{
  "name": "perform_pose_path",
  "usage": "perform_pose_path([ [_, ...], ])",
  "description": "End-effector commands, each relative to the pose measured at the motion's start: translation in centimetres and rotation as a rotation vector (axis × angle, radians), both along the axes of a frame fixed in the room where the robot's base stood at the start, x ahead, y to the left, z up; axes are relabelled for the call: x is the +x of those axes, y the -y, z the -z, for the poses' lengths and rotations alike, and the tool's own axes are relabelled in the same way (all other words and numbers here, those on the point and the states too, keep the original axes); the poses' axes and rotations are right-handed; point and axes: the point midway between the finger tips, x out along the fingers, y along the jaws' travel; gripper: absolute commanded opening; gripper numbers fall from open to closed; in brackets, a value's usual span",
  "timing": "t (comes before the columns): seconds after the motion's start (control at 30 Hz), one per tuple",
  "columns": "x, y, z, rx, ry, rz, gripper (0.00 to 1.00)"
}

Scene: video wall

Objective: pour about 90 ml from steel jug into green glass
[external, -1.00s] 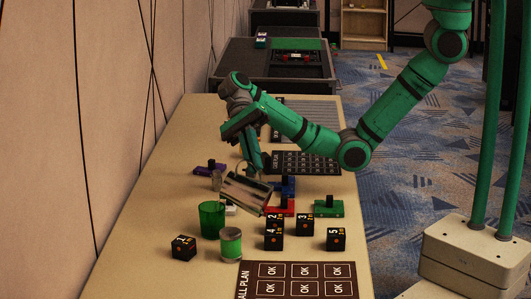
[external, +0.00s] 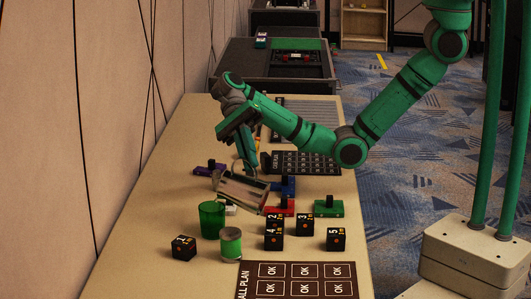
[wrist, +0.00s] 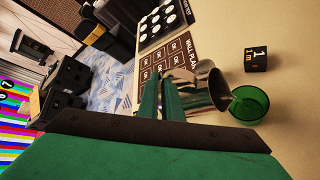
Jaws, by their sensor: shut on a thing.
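The steel jug (external: 240,192) is tilted in the air over the table, with its mouth end toward the left. My gripper (external: 248,170) is shut on the jug from above. In the wrist view, my gripper's green fingers (wrist: 161,88) are beside the jug (wrist: 205,86), and the jug's lip is close to the rim of the green glass (wrist: 249,103). The green glass (external: 211,220) stands upright on the table, below and left of the jug. The liquid level in the glass and any stream cannot be made out clearly.
A can with a green label (external: 231,244) stands close to the glass. Numbered black cubes (external: 274,233) stand to the right, and one black cube (external: 183,247) stands front left. Coloured blocks (external: 328,207) lie behind them. The wall runs along the table's left side.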

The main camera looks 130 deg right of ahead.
Motion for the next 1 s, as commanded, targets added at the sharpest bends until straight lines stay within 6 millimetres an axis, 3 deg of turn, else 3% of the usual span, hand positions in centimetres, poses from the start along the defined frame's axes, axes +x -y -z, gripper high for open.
perform_pose_path([
  [1.0, 0.7, 1.1, -0.6, 0.061, -0.033, -0.002, 0.0],
])
